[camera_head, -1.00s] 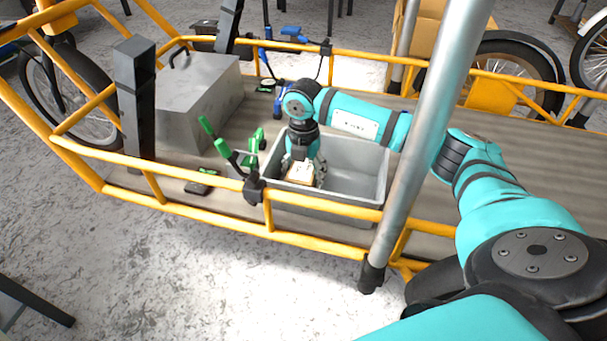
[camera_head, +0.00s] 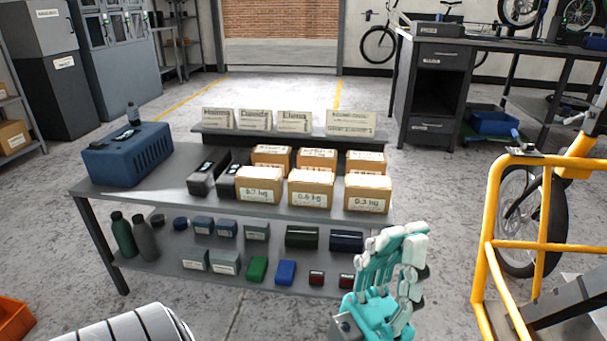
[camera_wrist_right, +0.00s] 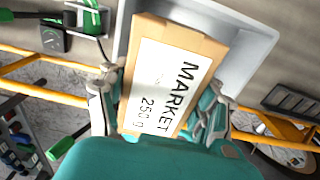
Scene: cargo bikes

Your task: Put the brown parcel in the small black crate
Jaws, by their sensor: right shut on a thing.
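A brown parcel (camera_wrist_right: 140,68) with a white label reading "MARKET 250 g" is held in my right gripper (camera_wrist_right: 160,112) in the right wrist view. The gripper's fingers lie along both sides of the parcel. A grey crate (camera_wrist_right: 238,55) lies behind the parcel; I cannot tell whether they touch. My left gripper (camera_head: 395,255) is in the head view in front of the table, fingers raised and spread, empty. My right gripper is out of the head view. Two small black open boxes (camera_head: 203,180) stand on the table; I cannot tell whether either is the small black crate.
Several brown cartons (camera_head: 310,189) with weight labels stand on the grey table (camera_head: 160,196), with a blue box (camera_head: 127,155) at its left. Bottles and small boxes fill the lower shelf. A yellow bike frame (camera_head: 485,235) is at right. Open floor lies beyond the table.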

